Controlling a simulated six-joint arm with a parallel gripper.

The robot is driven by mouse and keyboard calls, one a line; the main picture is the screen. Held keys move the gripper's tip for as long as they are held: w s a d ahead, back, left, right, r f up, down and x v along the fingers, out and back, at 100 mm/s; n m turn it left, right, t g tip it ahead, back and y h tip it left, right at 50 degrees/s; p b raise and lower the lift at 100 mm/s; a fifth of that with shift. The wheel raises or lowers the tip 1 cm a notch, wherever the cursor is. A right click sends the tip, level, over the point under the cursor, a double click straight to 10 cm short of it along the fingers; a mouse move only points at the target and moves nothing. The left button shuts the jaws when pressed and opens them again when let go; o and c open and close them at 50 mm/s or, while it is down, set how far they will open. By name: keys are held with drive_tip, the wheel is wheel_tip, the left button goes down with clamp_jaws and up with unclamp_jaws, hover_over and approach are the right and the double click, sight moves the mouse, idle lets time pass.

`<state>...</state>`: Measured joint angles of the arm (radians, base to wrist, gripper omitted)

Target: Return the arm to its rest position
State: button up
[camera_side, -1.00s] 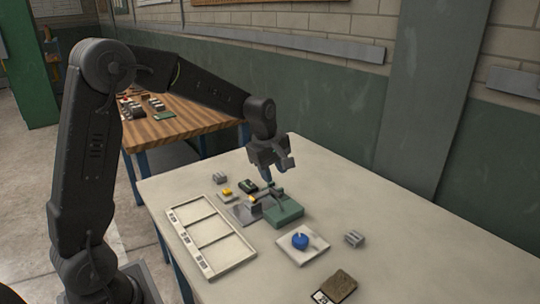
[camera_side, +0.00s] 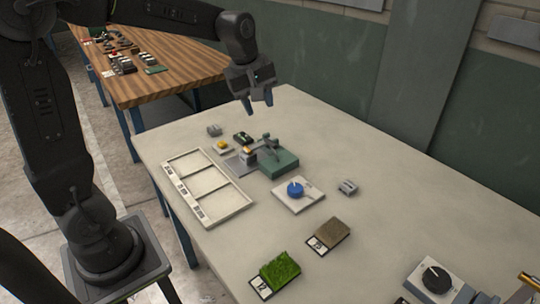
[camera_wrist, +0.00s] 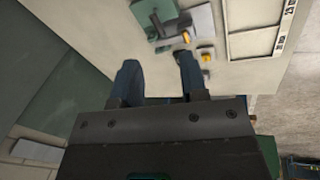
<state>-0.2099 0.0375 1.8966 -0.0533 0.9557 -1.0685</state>
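My gripper (camera_side: 259,105) hangs above the far end of the pale worktable (camera_side: 380,220), its two fingers apart with nothing between them. In the wrist view my gripper (camera_wrist: 157,75) shows the same open, empty fingers over the table edge. Below it in the side view stands a green lever fixture (camera_side: 279,163) on a grey plate. The gripper is clear of the fixture and touches nothing.
A white three-part tray (camera_side: 238,207), a blue knob on a white plate (camera_side: 296,190), a brown turf sample (camera_side: 333,232) and a green turf sample (camera_side: 280,270) are on the table. A black dial box (camera_side: 436,278) is at the front right. A wooden bench (camera_side: 165,85) stands behind.

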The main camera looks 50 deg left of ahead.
drive_tip(key=s+d+m+t, duration=0.1)
drive_tip(key=s+d+m, duration=0.2)
drive_tip(key=s+m, duration=0.4)
drive_tip(key=s+d+m+t, duration=0.1)
drive_tip(key=s+d+m, duration=0.3)
drive_tip(key=s+m, duration=0.4)
drive_tip(key=s, duration=0.4)
drive_tip(key=shift+s+d+r+t, duration=0.15)
drive_tip(key=shift+d+r+t, duration=0.1)
drive_tip(key=shift+d+t, duration=0.05)
